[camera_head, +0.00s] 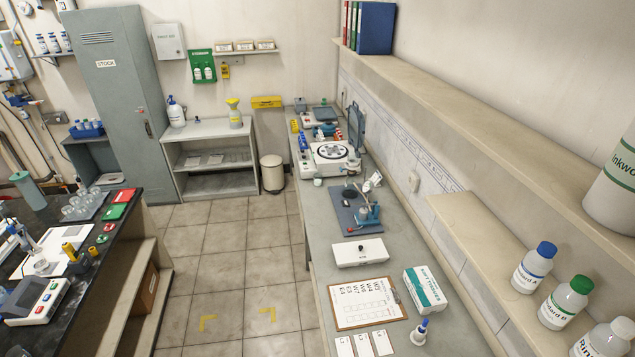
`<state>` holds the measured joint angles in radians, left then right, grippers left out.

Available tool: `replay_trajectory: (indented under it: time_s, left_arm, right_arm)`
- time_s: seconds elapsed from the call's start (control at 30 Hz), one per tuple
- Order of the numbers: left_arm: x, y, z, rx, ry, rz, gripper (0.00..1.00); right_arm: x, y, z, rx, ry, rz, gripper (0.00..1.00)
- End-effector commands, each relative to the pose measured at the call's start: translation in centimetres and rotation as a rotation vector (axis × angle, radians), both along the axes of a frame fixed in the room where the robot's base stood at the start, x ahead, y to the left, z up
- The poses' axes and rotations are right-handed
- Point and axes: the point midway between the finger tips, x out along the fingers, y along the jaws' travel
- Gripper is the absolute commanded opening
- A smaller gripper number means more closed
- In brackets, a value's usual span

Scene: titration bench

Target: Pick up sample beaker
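Neither of my grippers shows in this head view. Several clear glass beakers (82,202) stand together on a tray at the back of the dark bench at the left. A small clear vessel (41,266) stands on a white mat on the same bench, by a probe stand (24,238). I cannot tell which of these is the sample beaker; labels on them are too small to read.
The dark left bench (106,258) also holds a meter (38,300) and yellow-and-black items (72,252). Open tiled floor (218,262) with yellow corner marks separates it from the grey right bench (322,220), which holds a clipboard (367,303) and a white box (360,252).

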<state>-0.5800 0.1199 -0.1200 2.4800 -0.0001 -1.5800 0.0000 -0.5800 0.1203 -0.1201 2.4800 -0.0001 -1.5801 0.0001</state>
Motion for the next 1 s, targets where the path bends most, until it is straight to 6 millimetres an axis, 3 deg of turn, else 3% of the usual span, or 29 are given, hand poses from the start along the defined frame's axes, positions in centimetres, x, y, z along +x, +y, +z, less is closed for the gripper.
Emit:
replay_trajectory:
  time_s: [0.07, 0.5, 1.0]
  left_arm:
    - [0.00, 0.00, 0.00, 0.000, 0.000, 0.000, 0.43]
    - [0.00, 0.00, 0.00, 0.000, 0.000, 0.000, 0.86]
    - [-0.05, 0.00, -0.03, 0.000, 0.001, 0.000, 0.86]
  right_arm:
    - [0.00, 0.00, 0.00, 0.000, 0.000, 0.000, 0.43]
    - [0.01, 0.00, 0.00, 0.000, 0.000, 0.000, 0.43]
    - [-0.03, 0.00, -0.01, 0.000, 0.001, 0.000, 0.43]
